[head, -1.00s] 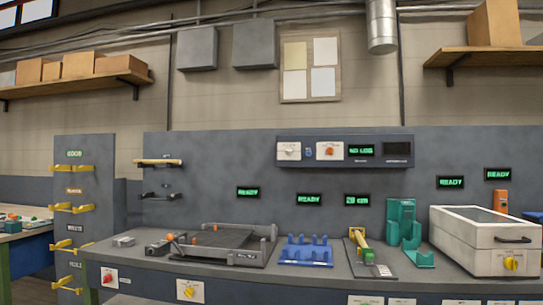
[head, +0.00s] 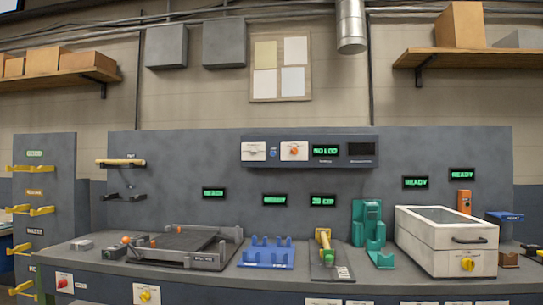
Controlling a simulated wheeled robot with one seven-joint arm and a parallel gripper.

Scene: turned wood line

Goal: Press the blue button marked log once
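A small blue button (head: 273,153) sits on the dark control panel (head: 310,163) on the back wall of the bench, between two white switch plates. Its label is too small to read. The left plate (head: 253,151) has a pale knob, and the right plate (head: 294,151) has an orange knob. A green display (head: 326,151) to the right of them seems to read NO LOG. My gripper is not in view.
On the bench (head: 200,277) below stand a grey machine (head: 186,248), a blue rack (head: 266,253), a green stand (head: 368,224) and a white box (head: 446,240) with a yellow knob. Yellow brackets (head: 35,210) stick out at left.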

